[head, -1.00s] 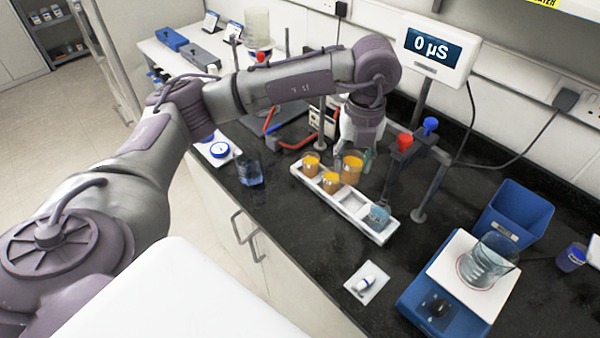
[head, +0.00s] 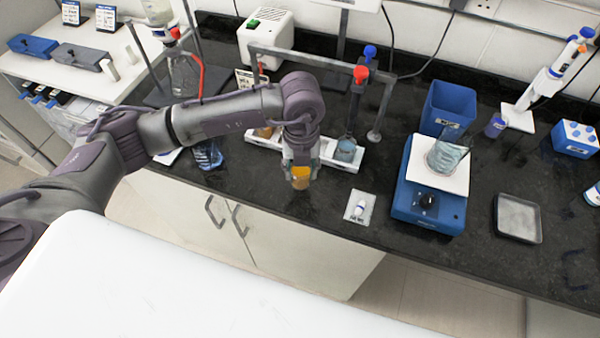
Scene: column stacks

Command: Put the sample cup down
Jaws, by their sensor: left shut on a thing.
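My left gripper (head: 301,162) points down and is shut on a sample cup of orange liquid (head: 300,180). The cup looks upright and is in front of the white rack (head: 345,167), over the black counter near its front edge. I cannot tell whether its base touches the counter. The rack holds a cup with blue liquid (head: 346,150) at its right end and an orange cup (head: 264,132) farther left. My arm hides the rack's middle. My right gripper is not in view.
A small white pad with a white item (head: 359,207) lies right of the held cup. Beyond it stands a blue stirrer or balance (head: 428,208) with a glass beaker (head: 446,154). A blue-liquid beaker (head: 207,154) stands left. Probes on a stand (head: 361,75) rise behind the rack.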

